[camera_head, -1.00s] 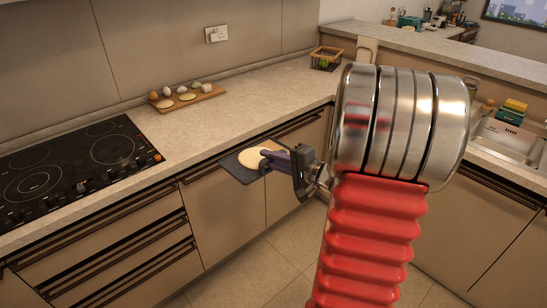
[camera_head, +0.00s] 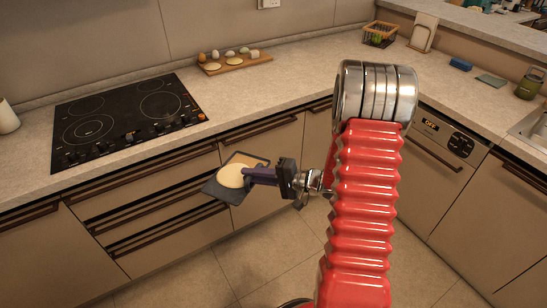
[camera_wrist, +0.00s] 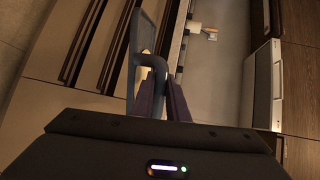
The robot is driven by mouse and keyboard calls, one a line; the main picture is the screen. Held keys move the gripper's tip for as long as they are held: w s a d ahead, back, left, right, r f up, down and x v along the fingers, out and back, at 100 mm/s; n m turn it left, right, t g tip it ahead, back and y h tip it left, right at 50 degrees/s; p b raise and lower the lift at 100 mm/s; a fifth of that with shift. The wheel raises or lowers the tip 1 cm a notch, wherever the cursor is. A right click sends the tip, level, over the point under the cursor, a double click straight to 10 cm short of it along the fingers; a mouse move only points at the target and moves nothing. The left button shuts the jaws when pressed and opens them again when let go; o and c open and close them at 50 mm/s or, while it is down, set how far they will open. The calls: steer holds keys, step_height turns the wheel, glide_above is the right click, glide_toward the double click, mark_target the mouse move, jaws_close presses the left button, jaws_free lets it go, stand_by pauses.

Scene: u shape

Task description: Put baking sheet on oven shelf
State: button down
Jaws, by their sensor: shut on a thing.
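A dark grey baking sheet (camera_head: 218,190) with a round pale piece of dough (camera_head: 231,176) on it hangs in the air in front of the drawers and below the counter edge. My gripper (camera_head: 262,176) is shut on the sheet's right side and holds it a little tilted. The wrist view shows the sheet (camera_wrist: 148,35) nearly edge-on, with its looped handle between my gripper's purple fingers (camera_wrist: 157,90). I cannot make out an open oven or a shelf in it in either view.
A black hob (camera_head: 125,118) lies in the counter. A wooden board (camera_head: 235,65) with eggs and dough rounds stands at the back. A built-in appliance with a lit display (camera_head: 443,138) is closed at the right. The floor (camera_head: 265,270) below is clear.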

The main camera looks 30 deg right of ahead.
mark_target(235, 197)
steer(key=s+a+f+n+g+y, duration=0.1)
steer(key=a+f+n+g+y, duration=0.1)
steer(key=a+f, duration=0.6)
steer(key=a, duration=0.3)
steer(key=shift+a+n+g+y, duration=0.2)
steer(key=shift+n+g+y, duration=0.1)
steer(key=shift+n, duration=0.1)
steer(key=shift+a, duration=0.1)
